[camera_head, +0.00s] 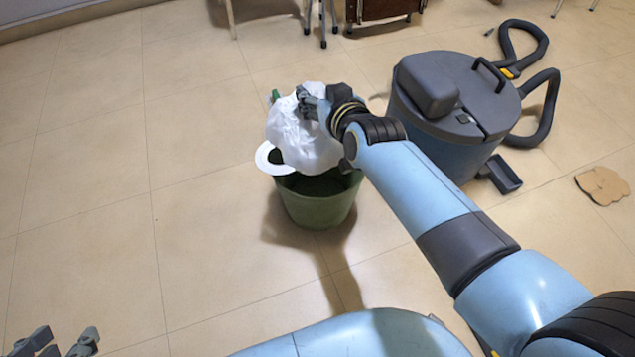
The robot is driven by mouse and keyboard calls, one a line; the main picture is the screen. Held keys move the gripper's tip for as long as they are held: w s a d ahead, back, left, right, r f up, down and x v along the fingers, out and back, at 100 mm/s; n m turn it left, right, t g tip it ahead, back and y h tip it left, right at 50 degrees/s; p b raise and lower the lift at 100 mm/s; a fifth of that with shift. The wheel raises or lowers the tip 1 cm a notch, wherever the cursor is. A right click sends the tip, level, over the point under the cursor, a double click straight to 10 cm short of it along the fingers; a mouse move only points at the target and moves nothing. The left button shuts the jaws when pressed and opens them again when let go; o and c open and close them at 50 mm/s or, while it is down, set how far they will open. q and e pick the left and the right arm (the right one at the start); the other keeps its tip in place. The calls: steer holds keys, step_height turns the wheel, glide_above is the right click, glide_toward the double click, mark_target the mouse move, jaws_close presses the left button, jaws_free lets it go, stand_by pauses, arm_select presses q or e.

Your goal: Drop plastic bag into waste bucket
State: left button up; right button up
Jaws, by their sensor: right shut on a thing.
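A white plastic bag (296,139) hangs from my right gripper (308,101), which is shut on it near the top. The bag is in front of and above the green waste bucket (316,207), covering most of its far rim. The bucket stands upright on the floor, its dark inside partly visible below the bag. I cannot tell whether the bag's lower part touches the rim. My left gripper (62,345) is at the bottom left corner, away from the bag and bucket, its fingers apart with nothing between them.
A white ring-shaped thing (263,160) shows at the bucket's left rim. A grey-blue vacuum cleaner (455,100) with a black hose (548,110) stands to the right. A flat brown piece (602,185) lies at far right. The tiled floor (100,180) on the left is clear.

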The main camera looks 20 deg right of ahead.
steer(key=shift+f+b, duration=0.5)
steer(key=shift+f, duration=0.3)
arm_select(q)
steer(key=shift+s+d+f+t+b, duration=0.1)
steer(key=shift+s+f+t+b, duration=0.2)
steer(key=shift+t, duration=0.35)
steer(key=shift+s+d+f+t+b, duration=0.1)
steer(key=shift+s+f+t, duration=0.15)
steer(key=shift+f+t, duration=0.35)
arm_select(e)
steer(key=shift+f, duration=0.25)
arm_select(q)
steer(key=shift+r, duration=0.1)
arm_select(e)
steer(key=o, duration=1)
